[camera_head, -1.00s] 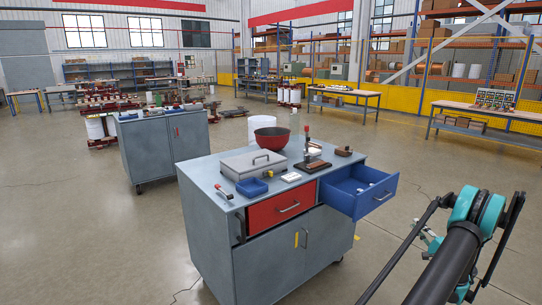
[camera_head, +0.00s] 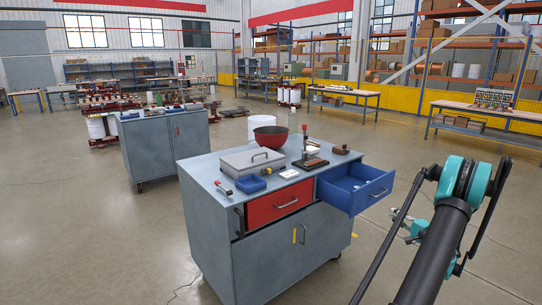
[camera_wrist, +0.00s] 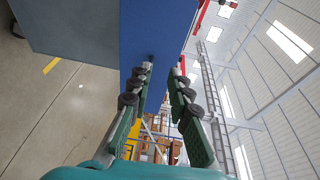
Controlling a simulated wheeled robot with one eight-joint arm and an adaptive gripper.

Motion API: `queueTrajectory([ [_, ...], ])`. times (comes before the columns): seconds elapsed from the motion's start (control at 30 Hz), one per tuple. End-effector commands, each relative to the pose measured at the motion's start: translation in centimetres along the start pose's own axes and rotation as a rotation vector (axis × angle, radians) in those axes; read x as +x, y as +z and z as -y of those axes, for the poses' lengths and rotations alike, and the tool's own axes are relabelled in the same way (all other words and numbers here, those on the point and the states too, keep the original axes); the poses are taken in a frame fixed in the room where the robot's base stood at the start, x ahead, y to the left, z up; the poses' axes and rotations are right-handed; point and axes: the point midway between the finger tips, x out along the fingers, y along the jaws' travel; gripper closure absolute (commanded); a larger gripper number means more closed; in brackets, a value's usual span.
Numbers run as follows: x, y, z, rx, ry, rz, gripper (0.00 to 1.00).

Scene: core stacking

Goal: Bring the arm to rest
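My arm reaches in from the lower right of the head view, to the right of the near cabinet (camera_head: 265,255). In the wrist view my gripper (camera_wrist: 165,68) has its two green fingers apart with nothing between them. Past the fingertips a blue surface (camera_wrist: 155,30) fills the upper middle of the wrist view. In the head view the fingertips are hard to make out beside the arm. The cabinet's blue drawer (camera_head: 357,188) stands pulled out, with a small white item inside. The red drawer (camera_head: 280,204) beside it looks shut.
On the cabinet top are a red bowl (camera_head: 270,137), a grey lidded box (camera_head: 252,161), a small blue tray (camera_head: 250,184) and a toggle clamp (camera_head: 305,148). A second cabinet (camera_head: 165,150) stands behind to the left. The floor right of the drawer is open.

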Motion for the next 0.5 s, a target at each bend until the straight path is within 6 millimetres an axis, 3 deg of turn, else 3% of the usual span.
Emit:
queueTrajectory([
  [0.23, 3.9, 9.1, 3.4, -0.094, 0.189, 0.116, 0.81],
  [0.5, 4.5, 20.5, 5.8, -0.241, 0.413, 0.249, 0.81],
])
